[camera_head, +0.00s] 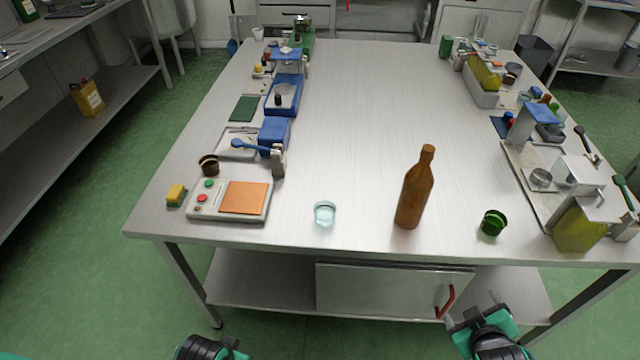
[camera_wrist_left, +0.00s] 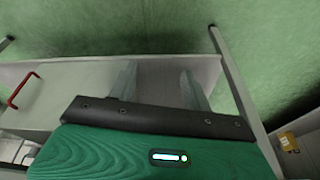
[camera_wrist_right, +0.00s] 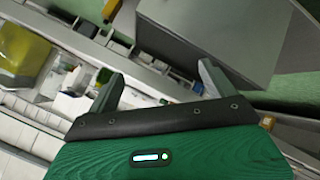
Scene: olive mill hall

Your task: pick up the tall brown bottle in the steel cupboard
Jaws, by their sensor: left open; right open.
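A tall brown bottle (camera_head: 415,188) stands upright on top of the steel table, near its front edge, in the head view. The steel cupboard (camera_head: 385,290) sits under the table top. Its front looks shut, with a red handle (camera_head: 445,301) at the right; its inside is hidden. The handle also shows at the left of the left wrist view (camera_wrist_left: 22,90). My right gripper (camera_head: 475,308) is open and empty, low in front of the cupboard's right end. My left gripper (camera_wrist_left: 158,88) is open and empty; only its wrist part shows at the head view's bottom edge.
A clear glass (camera_head: 324,213) and a green cup (camera_head: 493,223) stand either side of the bottle. A tray with an orange pad (camera_head: 245,198) lies at the left. Several tools and containers line both table sides. The table's middle is clear.

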